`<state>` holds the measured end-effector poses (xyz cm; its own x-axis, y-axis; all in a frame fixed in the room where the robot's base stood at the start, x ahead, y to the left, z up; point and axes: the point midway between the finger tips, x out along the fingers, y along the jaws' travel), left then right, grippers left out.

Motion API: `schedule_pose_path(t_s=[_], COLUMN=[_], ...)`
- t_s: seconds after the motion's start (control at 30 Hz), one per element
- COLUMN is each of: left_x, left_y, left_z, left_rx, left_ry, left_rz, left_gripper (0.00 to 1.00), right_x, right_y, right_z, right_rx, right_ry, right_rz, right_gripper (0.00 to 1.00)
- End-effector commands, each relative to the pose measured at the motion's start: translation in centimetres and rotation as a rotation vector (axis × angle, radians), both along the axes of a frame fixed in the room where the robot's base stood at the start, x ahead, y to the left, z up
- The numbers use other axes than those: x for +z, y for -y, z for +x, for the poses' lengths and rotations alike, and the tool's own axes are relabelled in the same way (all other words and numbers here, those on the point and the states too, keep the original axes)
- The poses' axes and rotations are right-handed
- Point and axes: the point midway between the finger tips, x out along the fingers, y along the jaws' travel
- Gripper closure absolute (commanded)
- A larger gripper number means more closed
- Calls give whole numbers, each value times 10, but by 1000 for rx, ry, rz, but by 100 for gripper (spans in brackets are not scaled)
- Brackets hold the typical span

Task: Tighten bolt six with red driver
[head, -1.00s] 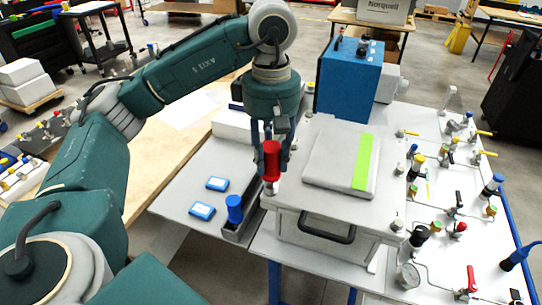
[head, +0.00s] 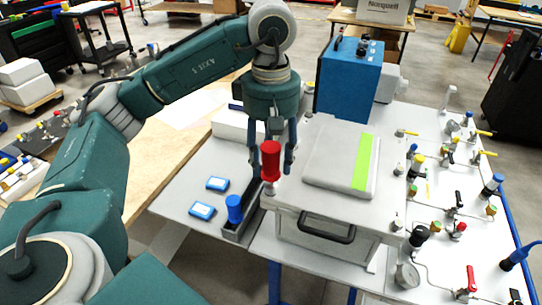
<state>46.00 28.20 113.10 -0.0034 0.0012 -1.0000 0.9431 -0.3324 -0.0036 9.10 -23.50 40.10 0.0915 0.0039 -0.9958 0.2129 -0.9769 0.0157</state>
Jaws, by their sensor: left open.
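The red driver (head: 271,161) stands upright at the near left corner of the grey analyser box (head: 318,240), its lower end over a bolt that it hides. My left gripper (head: 272,172) points down around the driver's red handle. Its fingers are spread, with a gap on each side of the handle. A blue-handled driver (head: 234,209) stands in a dark narrow holder (head: 240,230) left of the box. Bolt heads show at the box's near right corner (head: 397,224) and far left corner (head: 308,117). My right gripper is out of view.
A grey cover with a green stripe (head: 361,163) lies on the box. A blue unit (head: 348,80) stands behind it. Two small blue cases (head: 202,210) lie on the table at left. Valves, pipes and a gauge (head: 407,275) crowd the panel at right.

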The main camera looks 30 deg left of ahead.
Motion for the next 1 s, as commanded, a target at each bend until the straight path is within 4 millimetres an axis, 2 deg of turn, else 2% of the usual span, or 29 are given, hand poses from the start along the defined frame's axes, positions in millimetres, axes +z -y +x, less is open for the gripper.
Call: schedule_pose_path(t_s=[0.1,0.33,0.57,1.0], left_x=[0,0,2,25], left_y=[0,0,0,0], left_z=[0,0,0,0], left_rx=[1,1,1,1], left_ry=[0,0,0,2], left_rz=[0,0,0,0], left_gripper=[56,100,100,100], right_x=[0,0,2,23], right_y=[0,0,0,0], right_z=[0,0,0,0], right_rx=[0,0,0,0], right_ry=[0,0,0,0], right_rz=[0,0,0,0], right_gripper=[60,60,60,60])
